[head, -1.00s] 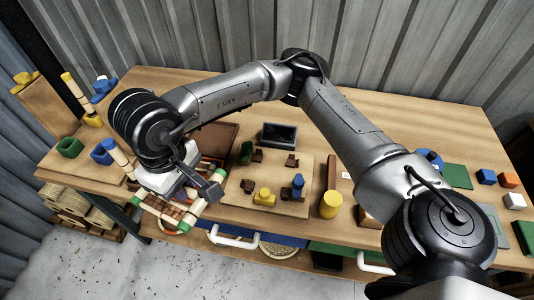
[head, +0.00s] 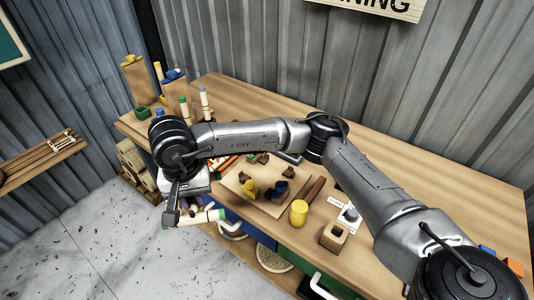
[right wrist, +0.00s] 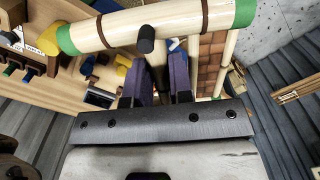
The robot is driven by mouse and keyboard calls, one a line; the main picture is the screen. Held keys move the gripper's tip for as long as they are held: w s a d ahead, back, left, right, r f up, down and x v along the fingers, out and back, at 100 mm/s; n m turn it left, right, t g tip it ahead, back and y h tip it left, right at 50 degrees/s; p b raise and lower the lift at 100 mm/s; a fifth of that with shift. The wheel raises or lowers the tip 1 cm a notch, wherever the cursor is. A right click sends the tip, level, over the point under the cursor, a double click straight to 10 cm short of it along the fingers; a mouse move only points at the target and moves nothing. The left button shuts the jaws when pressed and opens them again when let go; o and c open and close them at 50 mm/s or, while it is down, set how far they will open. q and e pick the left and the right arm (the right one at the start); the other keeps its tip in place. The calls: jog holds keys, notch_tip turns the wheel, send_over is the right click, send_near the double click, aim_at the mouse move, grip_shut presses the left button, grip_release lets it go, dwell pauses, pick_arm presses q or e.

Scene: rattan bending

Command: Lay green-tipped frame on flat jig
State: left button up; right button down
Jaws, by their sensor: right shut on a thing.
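My right gripper (head: 188,204) is shut on the green-tipped frame (head: 205,217) and holds it past the front edge of the table, to the left of the flat jig. The frame is pale rattan with green ends. In the right wrist view, one pale pole (right wrist: 150,24) with green ends and a brown band crosses above the dark fingers (right wrist: 160,85). The flat jig (head: 262,205) is a wooden board on the table with a yellow block (head: 249,188), a blue block (head: 281,189) and brown blocks. My arm and gripper hide part of the frame. My left gripper is not in view.
A yellow cylinder (head: 298,212) stands right of the board, near a brown bar (head: 315,189). Upright rattan pieces (head: 204,102) and coloured holders stand at the table's left end. The floor (head: 80,240) left of the table is clear.

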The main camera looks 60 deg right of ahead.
jog(key=w+d+m, duration=0.1)
jog(key=d+m, duration=0.1)
jog(key=w+d+f+m+p, duration=0.1)
jog(key=m, duration=0.1)
jog(key=w+d+f+m+p, duration=0.1)
jog(key=d+m, duration=0.1)
jog(key=m, duration=0.1)
jog(key=shift+w+d, duration=0.25)
jog(key=shift+d, duration=0.1)
jog(key=w+d+f+m+p, duration=0.2)
jog(key=d+f+m, duration=0.1)
jog(key=d+m, duration=0.4)
pick_arm(q)
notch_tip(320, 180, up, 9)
jog(key=p, duration=0.4)
pick_arm(e)
jog(key=m, duration=1.4)
send_over(265, 176)
notch_tip(265, 176, down, 9)
notch_tip(265, 176, down, 4)
jog(key=b, duration=0.3)
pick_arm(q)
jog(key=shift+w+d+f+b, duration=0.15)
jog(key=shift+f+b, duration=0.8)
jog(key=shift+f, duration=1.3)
pick_arm(e)
jog(key=shift+f, duration=1.25)
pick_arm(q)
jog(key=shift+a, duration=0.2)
